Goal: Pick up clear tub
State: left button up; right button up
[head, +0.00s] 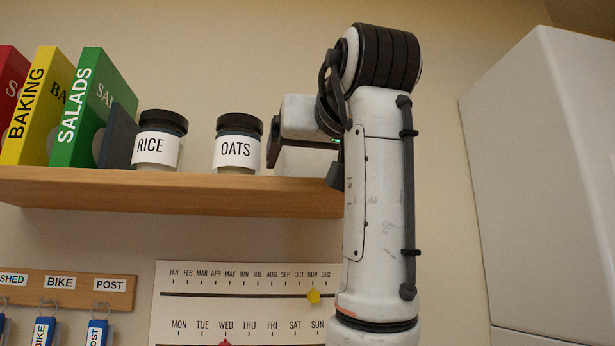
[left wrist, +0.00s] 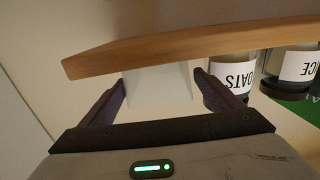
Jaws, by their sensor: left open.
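A pale, see-through tub (left wrist: 158,90) shows in the left wrist view, between the two dark fingers of my left gripper (left wrist: 159,79). The tub is at the shelf, beside the OATS jar. The fingers are open, one on each side of it, with a visible gap to each finger; I cannot tell how deep the tub is between them. My right gripper is not in view.
The wooden shelf (head: 180,192) holds an OATS jar (head: 237,143) close to my left gripper, a RICE jar (head: 159,140) and several books (head: 88,110). A white cabinet (head: 545,180) stands at right. A calendar board (head: 235,310) and key rack (head: 65,288) hang below.

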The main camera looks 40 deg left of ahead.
pick_arm(q)
jog(key=p+x, duration=0.1)
jog(key=x, duration=0.4)
jog(key=shift+w+p, duration=0.15)
jog(key=shift+p, duration=0.2)
jog(key=shift+w+a, duration=0.2)
jog(key=shift+a, duration=0.1)
jog(key=shift+d, duration=0.1)
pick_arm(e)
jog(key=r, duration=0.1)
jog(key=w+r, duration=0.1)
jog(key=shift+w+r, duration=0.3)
pick_arm(q)
jog(key=c, duration=0.8)
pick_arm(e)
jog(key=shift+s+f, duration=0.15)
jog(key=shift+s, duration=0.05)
